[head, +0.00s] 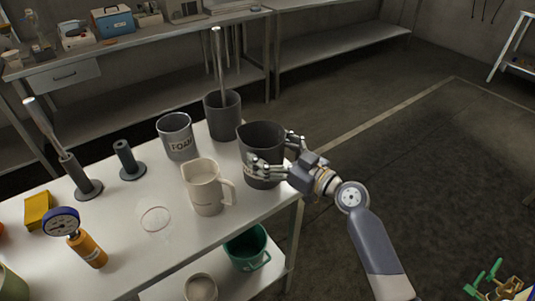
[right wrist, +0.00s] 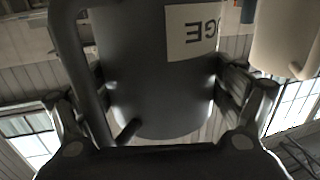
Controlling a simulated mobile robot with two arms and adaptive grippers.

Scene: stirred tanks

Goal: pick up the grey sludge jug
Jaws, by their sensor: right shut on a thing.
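The grey sludge jug (head: 262,133) is at the right end of the white table in the head view, dark grey and upright. My right gripper (head: 274,150) comes in from the right with its fingers on both sides of the jug, shut on it. In the right wrist view the jug (right wrist: 150,75) fills the middle between the fingers, with its handle at the left and a white label with part of a word, upside down. I cannot tell whether its base touches the table. My left gripper is not in view.
A cream jug (head: 204,188) stands close to the left of the sludge jug. A grey FOAM pot (head: 177,137) and a tall dark pot (head: 222,116) with a rod stand behind. A green bucket (head: 246,248) is on the lower shelf.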

